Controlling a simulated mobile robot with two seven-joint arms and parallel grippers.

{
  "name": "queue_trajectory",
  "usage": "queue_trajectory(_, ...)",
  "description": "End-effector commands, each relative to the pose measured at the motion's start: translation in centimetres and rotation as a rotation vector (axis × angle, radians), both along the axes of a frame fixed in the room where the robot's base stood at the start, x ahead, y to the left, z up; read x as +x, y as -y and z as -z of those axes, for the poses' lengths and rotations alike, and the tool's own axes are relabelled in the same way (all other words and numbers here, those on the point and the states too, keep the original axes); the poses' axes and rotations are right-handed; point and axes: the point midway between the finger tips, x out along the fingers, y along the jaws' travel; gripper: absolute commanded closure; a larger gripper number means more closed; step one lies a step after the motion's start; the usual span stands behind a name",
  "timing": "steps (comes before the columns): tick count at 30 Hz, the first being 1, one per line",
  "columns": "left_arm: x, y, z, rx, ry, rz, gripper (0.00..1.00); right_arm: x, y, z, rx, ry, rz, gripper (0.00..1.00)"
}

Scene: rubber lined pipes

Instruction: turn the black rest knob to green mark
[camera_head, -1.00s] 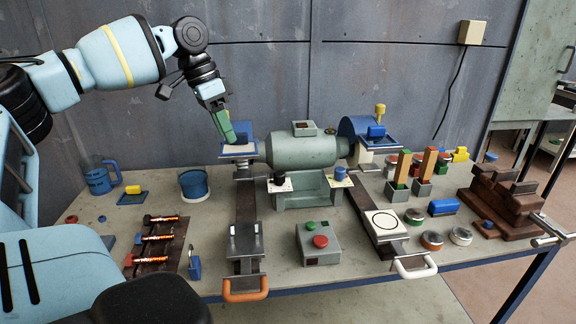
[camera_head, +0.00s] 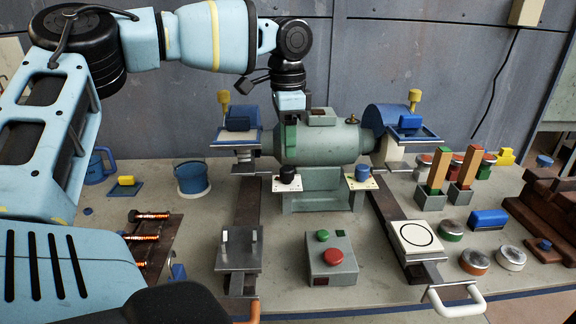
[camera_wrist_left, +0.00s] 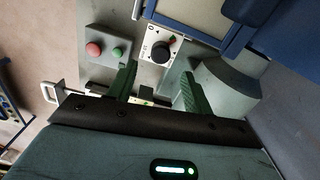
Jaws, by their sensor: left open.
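The black rest knob (camera_head: 287,173) stands on a white plate (camera_head: 286,185) at the front left of the grinder. My left gripper (camera_head: 289,137) points down above and behind the knob in the head view. In the left wrist view its two green fingers (camera_wrist_left: 157,88) are apart with nothing between them, and the knob lies beyond the tips, not touched. My right gripper is not in view.
The green grinder (camera_head: 318,143) stands close behind the knob. A blue knob (camera_head: 362,173) is to the right. The button box (camera_head: 331,260) with red and green buttons is in front. A blue-edged tool rest (camera_head: 237,137) lies left of my gripper.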

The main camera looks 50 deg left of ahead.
Motion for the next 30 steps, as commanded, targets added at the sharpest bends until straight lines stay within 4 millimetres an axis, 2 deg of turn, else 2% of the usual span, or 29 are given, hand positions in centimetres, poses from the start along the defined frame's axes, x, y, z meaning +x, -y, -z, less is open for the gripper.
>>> queue_trajectory(6, -0.1, 0.0, 3.5, -0.001, -0.004, 0.001, 0.49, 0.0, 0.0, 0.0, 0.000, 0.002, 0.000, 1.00)
queue_trajectory(12, 0.0, 0.0, 5.8, 0.000, -0.001, 0.000, 0.49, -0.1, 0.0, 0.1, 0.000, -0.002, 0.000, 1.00)
queue_trajectory(18, 0.0, 0.0, 6.7, -0.001, -0.001, 0.000, 0.49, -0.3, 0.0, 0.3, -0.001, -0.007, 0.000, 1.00)
queue_trajectory(24, 0.0, 0.0, 6.7, -0.001, 0.000, 0.000, 0.49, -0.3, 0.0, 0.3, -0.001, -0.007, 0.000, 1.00)
queue_trajectory(26, 0.0, 0.0, 6.7, -0.001, 0.000, 0.000, 0.54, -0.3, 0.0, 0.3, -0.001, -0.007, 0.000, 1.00)
queue_trajectory(30, 0.0, 0.0, 6.7, -0.001, 0.000, 0.000, 0.73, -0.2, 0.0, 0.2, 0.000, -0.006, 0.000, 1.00)
